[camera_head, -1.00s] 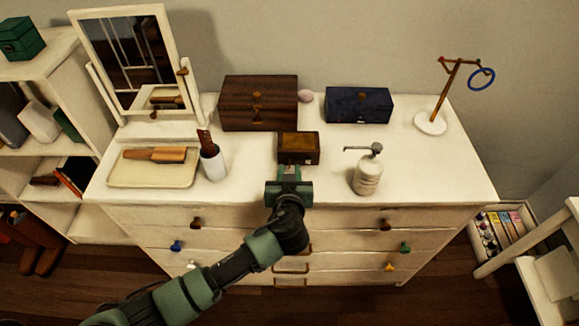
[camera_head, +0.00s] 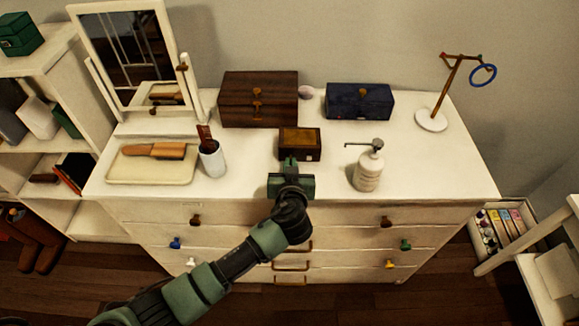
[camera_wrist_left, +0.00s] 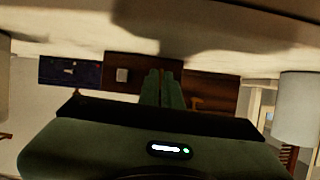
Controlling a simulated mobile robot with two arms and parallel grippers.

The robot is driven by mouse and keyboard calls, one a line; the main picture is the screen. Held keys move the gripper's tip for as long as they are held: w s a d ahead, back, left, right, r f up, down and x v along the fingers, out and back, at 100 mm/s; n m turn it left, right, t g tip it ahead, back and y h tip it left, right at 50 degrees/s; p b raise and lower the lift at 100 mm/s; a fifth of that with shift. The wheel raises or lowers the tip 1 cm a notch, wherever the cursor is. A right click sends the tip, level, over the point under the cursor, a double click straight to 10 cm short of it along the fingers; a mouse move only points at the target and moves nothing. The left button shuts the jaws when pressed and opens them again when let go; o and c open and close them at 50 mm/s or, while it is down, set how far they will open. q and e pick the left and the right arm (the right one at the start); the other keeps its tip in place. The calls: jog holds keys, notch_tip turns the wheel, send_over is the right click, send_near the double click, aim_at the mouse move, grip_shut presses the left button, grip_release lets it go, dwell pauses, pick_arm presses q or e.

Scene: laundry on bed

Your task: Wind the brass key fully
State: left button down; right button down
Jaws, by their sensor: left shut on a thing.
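A small brown wooden box (camera_head: 300,144) sits near the middle of the white dresser top, with a small pale square on its front. My left gripper (camera_head: 290,164) is at the box's front face, left of that square. In the left wrist view, which is upside down, the green fingers (camera_wrist_left: 165,88) are close together against the small box (camera_wrist_left: 122,88). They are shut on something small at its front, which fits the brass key. My right gripper is not in view.
Behind stand a dark wooden chest (camera_head: 258,99) and a blue box (camera_head: 359,101). A soap pump bottle (camera_head: 368,172) is right of my gripper. A white cup (camera_head: 213,160), a tray (camera_head: 150,178) and a mirror (camera_head: 122,58) are to the left. The dresser's front strip is mostly clear.

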pick_arm(q)
jog(key=shift+d+f+b, duration=0.1)
jog(key=shift+f+b, duration=0.25)
jog(key=shift+b, duration=0.15)
jog(key=shift+m+y+b, duration=0.3)
jog(key=shift+m+y, duration=0.1)
jog(key=shift+r+m+y, duration=0.15)
jog(key=shift+m+y, duration=0.15)
jog(key=shift+m, duration=0.2)
jog(key=shift+m+y+b, duration=0.4)
jog(key=shift+m+b, duration=0.15)
jog(key=shift+m, duration=0.05)
jog(key=shift+r, duration=0.15)
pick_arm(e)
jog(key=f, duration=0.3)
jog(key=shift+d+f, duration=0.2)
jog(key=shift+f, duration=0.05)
pick_arm(q)
jog(key=c, duration=1.6)
grip_release()
